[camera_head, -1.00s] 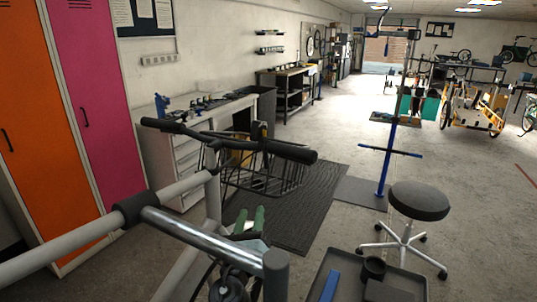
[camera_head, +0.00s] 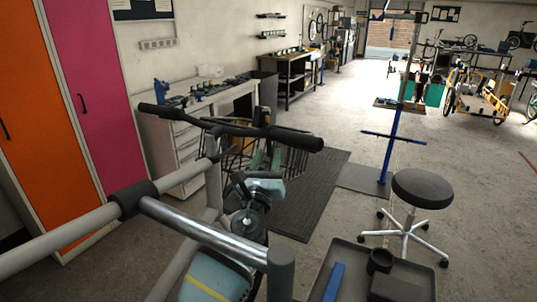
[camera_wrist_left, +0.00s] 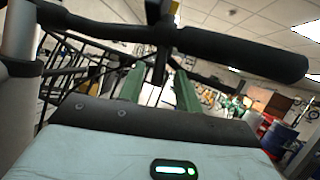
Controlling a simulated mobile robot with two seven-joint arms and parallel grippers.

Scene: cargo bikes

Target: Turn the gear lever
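The bike's black handlebar (camera_head: 225,128) crosses the middle of the head view, with its near grip (camera_head: 295,139) pointing right. A small black upright part (camera_head: 262,116) on the bar looks like the gear lever; a dark upright piece (camera_wrist_left: 159,38) also shows at the bar in the left wrist view. My left gripper (camera_head: 267,149) is just below and behind the bar, its green fingers pointing up. In the left wrist view the fingers (camera_wrist_left: 160,72) are apart, with the dark piece ahead between them. Contact cannot be told. My right gripper is not in view.
A wire basket (camera_head: 295,160) hangs in front of the handlebar. A grey tray (camera_head: 345,262) is at the lower right, near a black stool (camera_head: 422,188). A blue repair stand (camera_head: 390,150) stands behind. Lockers (camera_head: 95,100) and a workbench (camera_head: 170,150) line the left.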

